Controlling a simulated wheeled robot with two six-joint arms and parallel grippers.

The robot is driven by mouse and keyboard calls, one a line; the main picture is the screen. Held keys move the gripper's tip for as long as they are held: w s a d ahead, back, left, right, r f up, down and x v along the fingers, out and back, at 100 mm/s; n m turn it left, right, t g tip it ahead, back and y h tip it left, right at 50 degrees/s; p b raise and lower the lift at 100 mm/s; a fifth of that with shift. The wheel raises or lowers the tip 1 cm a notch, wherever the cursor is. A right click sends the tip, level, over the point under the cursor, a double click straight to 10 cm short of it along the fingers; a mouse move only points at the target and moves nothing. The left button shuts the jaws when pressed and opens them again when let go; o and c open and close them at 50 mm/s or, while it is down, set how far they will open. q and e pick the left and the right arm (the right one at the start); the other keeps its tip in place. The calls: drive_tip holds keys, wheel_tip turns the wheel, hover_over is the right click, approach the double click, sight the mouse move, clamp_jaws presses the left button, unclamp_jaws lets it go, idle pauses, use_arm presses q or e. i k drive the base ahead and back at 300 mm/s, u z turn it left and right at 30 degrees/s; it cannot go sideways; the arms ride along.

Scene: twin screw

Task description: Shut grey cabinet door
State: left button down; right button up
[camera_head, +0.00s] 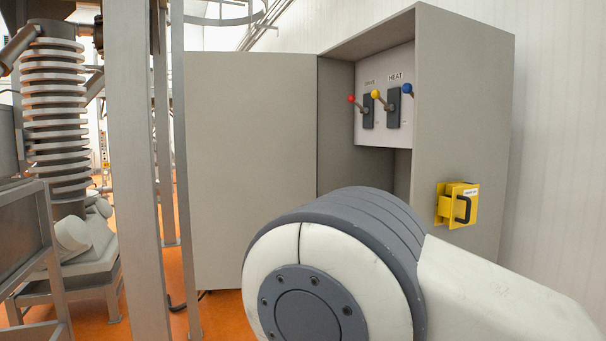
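The grey cabinet (463,110) stands against the white wall at the centre right. Its grey door (245,150) is swung wide open to the left. Inside, a white panel (402,60) carries levers with a red, a yellow and a blue knob, and a label reading HEAT. A large white and grey part of my own arm fills the lower middle and right and hides the cabinet's lower part and the door's lower right corner. Neither of my grippers shows.
A yellow box (447,205) with a black handle sits on the cabinet's right side. A grey metal post (137,170) stands left of the door. Ribbed machinery (55,110) and a metal frame are at the far left. Orange floor (222,315) shows below the door.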

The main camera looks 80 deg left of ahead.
sight(251, 119)
drive_tip(key=z, duration=0.8)
drive_tip(key=k, duration=1.7)
drive_tip(key=u, duration=1.75)
